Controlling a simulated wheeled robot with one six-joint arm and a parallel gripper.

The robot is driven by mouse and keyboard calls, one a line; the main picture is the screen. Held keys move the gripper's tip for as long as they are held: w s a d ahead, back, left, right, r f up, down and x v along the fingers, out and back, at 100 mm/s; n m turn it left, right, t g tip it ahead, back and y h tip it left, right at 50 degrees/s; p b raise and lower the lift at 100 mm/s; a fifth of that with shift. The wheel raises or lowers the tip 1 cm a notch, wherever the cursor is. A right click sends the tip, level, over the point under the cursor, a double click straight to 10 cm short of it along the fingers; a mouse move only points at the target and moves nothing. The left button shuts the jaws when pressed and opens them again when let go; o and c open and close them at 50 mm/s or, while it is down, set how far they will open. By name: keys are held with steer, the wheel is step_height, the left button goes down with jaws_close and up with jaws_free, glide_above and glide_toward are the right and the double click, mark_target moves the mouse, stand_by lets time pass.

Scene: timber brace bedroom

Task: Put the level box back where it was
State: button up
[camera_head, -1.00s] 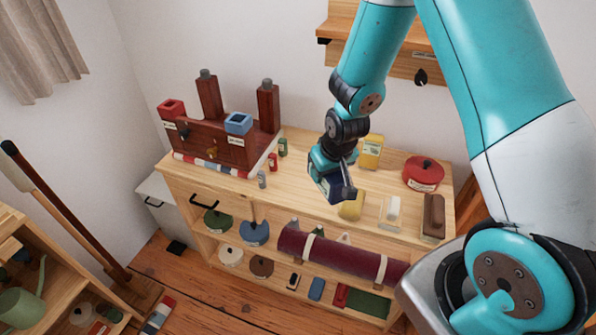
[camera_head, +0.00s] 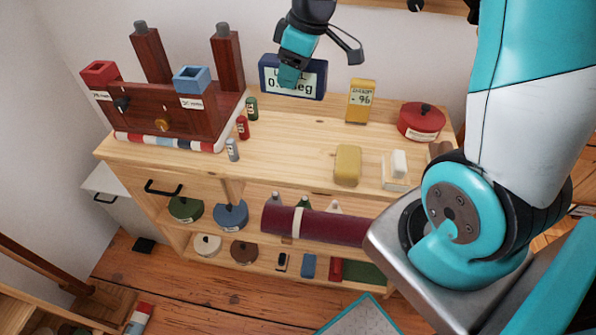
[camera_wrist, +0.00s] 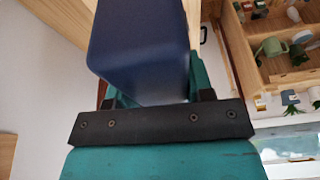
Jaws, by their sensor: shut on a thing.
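The level box (camera_head: 310,78) is a dark blue box with a pale display that partly reads "0.0 deg". It appears upright at the back of the wooden bench top (camera_head: 290,160), with its display toward the head camera. My gripper (camera_head: 289,74) is shut on it from above and in front, covering part of the display. In the wrist view the blue box (camera_wrist: 145,45) fills the space between the teal fingers. I cannot tell whether its bottom edge touches the bench top or is slightly above it.
A yellow gauge box (camera_head: 360,101) stands to the right, near a red lidded pot (camera_head: 421,121). A dark red wooden fixture (camera_head: 165,125) with red and blue cups stands at the left. The middle is clear.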

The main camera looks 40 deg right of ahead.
steer(key=shift+s+d+r+n, duration=0.1)
steer(key=shift+s+n, duration=0.1)
steer(key=shift+n, duration=0.1)
steer(key=shift+s, duration=0.15)
step_height(320, 180, down, 20)
steer(key=shift+r+b, duration=0.25)
steer(key=shift+b, duration=0.25)
steer(key=o, duration=1.1)
steer(key=shift+f, duration=0.1)
steer(key=shift+o, duration=0.2)
